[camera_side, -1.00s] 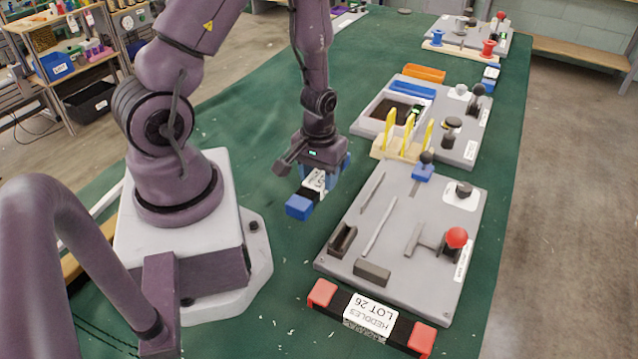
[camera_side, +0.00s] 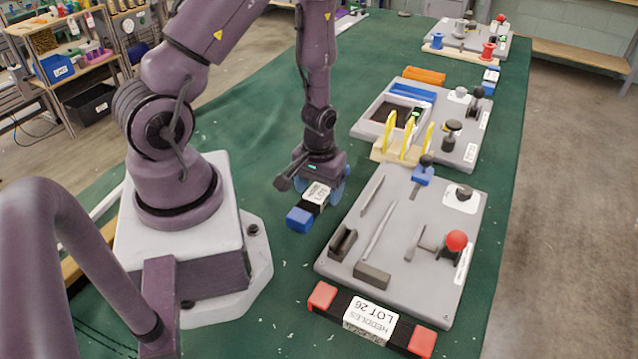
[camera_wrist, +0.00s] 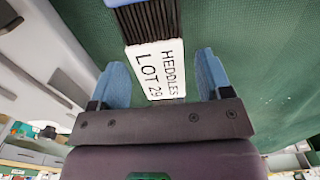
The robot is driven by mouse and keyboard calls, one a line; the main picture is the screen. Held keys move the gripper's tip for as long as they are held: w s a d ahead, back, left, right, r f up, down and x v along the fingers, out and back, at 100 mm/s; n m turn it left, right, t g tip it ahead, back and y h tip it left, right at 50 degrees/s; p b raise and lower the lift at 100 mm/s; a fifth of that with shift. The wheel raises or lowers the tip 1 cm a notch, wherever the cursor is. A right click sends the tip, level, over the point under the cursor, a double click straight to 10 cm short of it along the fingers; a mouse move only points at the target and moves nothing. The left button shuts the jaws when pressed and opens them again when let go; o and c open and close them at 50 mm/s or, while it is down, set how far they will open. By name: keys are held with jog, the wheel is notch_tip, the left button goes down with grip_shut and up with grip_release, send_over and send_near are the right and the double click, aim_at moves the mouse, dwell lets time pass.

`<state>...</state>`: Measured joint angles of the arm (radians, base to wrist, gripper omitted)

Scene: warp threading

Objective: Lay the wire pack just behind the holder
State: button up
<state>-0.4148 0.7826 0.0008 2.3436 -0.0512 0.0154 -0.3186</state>
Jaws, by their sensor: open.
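The wire pack (camera_side: 315,194), a dark bundle with blue end blocks and a white "HEDDLES LOT 29" label, lies left of the near grey board and looks down on the green mat. My gripper (camera_side: 322,188) is over its far part. In the wrist view, its open blue fingers (camera_wrist: 162,80) stand either side of the label (camera_wrist: 156,70), with small gaps. The pack's far end is hidden by my gripper in the side view. A wooden holder (camera_side: 396,154) with upright yellow pieces stands behind the near board; I cannot tell if this is the task's holder.
The near grey board (camera_side: 415,275) carries bars, a T-handle and a red-knobbed lever (camera_side: 457,240). A red-ended pack labelled "HEDDLES LOT 26" (camera_side: 371,318) lies in front of it. Bare green mat (camera_side: 262,130) is left of and behind my gripper.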

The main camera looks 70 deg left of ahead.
notch_tip(320, 180, up, 12)
notch_tip(320, 180, up, 12)
jog(key=f+m+t, duration=0.1)
jog(key=m+t, duration=0.2)
jog(key=m, duration=0.1)
send_over(319, 190)
jog(key=w+d, duration=0.1)
jog(key=d, duration=0.4)
jog(key=s+d+r+m+t, duration=0.1)
jog(key=s+d+r+m, duration=0.1)
jog(key=r, duration=0.3)
jog(key=s+d+r+m+t, duration=0.1)
jog(key=s+d+r+m, duration=0.2)
jog(key=r, duration=0.2)
jog(key=shift+s+d+r+t, duration=0.25)
jog(key=shift+d+r+t, duration=0.05)
jog(key=shift+d+r, duration=0.1)
